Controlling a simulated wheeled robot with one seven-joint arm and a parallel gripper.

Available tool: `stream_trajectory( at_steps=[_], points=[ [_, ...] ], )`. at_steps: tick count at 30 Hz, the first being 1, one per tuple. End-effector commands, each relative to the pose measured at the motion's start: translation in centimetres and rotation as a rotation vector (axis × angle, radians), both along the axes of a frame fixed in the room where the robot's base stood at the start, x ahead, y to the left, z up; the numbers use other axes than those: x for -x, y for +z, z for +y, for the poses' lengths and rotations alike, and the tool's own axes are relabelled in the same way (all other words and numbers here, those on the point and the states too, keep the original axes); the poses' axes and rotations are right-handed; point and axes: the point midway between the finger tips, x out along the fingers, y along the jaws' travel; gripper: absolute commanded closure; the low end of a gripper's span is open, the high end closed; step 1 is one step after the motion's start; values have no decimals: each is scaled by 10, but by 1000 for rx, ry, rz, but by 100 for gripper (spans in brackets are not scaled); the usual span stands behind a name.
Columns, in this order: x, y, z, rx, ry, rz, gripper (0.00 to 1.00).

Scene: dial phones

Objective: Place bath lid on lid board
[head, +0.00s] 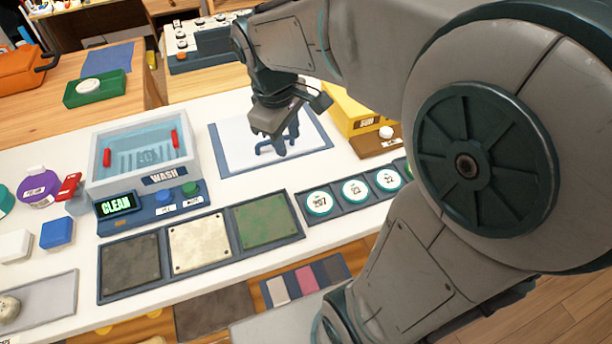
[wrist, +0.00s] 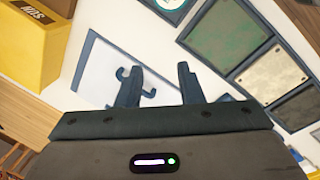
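The wash bath (head: 162,178) is a pale box with light-blue contents at the left of the counter. Two red grips (head: 175,139) show at its left and right sides; whether a clear lid lies over it I cannot tell. A white board with a blue border (head: 236,153) lies right of the bath, and also shows in the wrist view (wrist: 97,72). Dark blue hook-like shapes show on it, partly behind a finger. My gripper (head: 281,140) is over this board, its fingers (wrist: 158,85) apart with nothing visible between them. Its height above the board is unclear.
A panel of three plates (head: 200,243) and a row of round dials (head: 355,190) lie in front of the board. A yellow box (head: 350,112) stands to its right. Bottles and small blocks (head: 57,232) are left of the bath.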

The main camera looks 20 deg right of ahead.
Motion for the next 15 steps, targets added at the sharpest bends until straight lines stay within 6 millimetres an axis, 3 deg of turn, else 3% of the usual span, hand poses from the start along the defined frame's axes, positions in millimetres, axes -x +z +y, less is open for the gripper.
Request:
stream_trajectory(
  at_steps=[1, 6, 10, 15],
  points=[
    [18, -2, -3, -33, -96, -33, 66],
    [61, -15, -6, -142, -407, -117, 66],
    [82, -25, -6, -202, -572, -154, 66],
    [93, -31, -6, -235, -665, -173, 66]
  ],
)
